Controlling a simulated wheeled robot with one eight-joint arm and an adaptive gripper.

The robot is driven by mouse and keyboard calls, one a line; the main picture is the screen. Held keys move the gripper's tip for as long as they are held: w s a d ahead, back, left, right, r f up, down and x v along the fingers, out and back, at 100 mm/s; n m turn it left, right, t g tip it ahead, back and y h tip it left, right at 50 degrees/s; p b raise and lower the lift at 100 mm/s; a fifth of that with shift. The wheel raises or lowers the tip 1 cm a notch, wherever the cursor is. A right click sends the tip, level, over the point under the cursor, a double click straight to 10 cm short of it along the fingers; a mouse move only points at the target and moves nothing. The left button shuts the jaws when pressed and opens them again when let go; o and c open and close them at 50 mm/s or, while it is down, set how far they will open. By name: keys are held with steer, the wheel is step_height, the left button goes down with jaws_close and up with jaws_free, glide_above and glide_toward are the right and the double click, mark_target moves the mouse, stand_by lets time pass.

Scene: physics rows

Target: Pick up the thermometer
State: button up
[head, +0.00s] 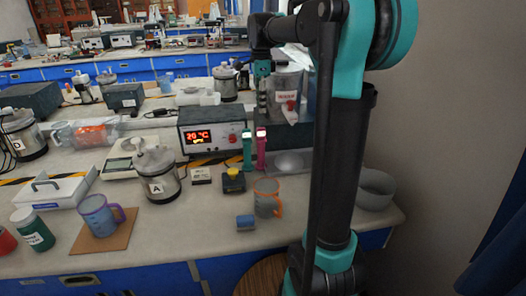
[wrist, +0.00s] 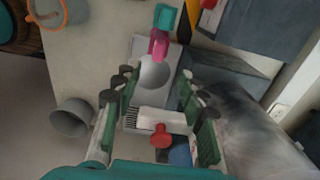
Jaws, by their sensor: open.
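My gripper (wrist: 155,95) is open in the wrist view, its green-padded fingers spread wide. A slim pink upright device (head: 261,148) and a teal one (head: 247,150) stand side by side in front of the dark display box. The wrist view shows the pink one (wrist: 158,47) and the teal one (wrist: 165,17) beyond the fingertips, apart from them. Either could be the thermometer; I cannot tell which.
A display box (head: 205,131) reading 20 °C stands left of the pair. A white dish (head: 288,163) is to the right. A white block with a red knob (wrist: 160,135) shows between my fingers. A mug with an orange handle (head: 266,198) and a grey bowl (head: 375,188) stand nearer the front edge.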

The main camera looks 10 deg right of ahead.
mark_target(261, 128)
step_height(261, 128, down, 11)
steer(key=shift+s+f, duration=0.1)
steer(key=shift+f, duration=0.1)
stand_by(0.4)
jaws_close()
